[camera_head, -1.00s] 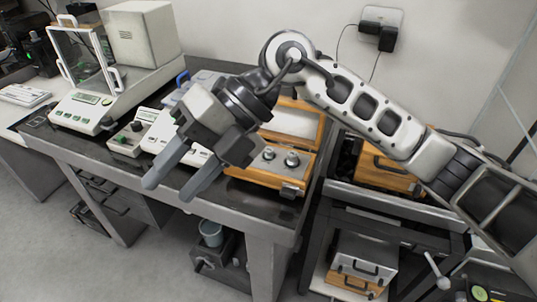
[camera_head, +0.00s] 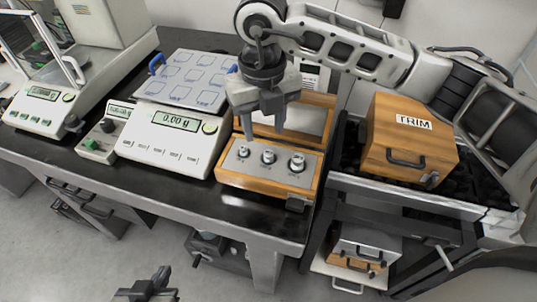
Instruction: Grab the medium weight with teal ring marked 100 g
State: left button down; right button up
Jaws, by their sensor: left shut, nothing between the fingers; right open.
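Three metal weights stand in a row in the grey top of an open wooden box. They are a left weight (camera_head: 243,151), a middle weight (camera_head: 268,157) and a right weight (camera_head: 297,163). The teal ring and 100 g mark are too small to make out. My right gripper (camera_head: 263,130) is open and points down over the box, its fingertips just above and behind the left and middle weights, with nothing held. My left gripper (camera_head: 147,285) is shut and empty at the bottom edge, low in front of the table.
The wooden weight box (camera_head: 262,189) has its lid raised behind. Left of it stands a scale reading 0.00 (camera_head: 170,145) with a grey pan. Further left is a glass-sided balance (camera_head: 42,115). A wooden TRIM box (camera_head: 408,140) sits on the right-hand cart. The table's front strip is bare.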

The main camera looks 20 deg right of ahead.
aim_at(269, 153)
jog(key=shift+f, duration=0.65)
jog(key=f, duration=0.1)
jog(key=f+p, duration=0.1)
jog(key=s+f, duration=0.1)
jog(key=f, duration=0.1)
jog(key=shift+d+f, duration=0.1)
jog(key=shift+d, duration=0.25)
jog(key=shift+f, duration=0.5)
grip_shut()
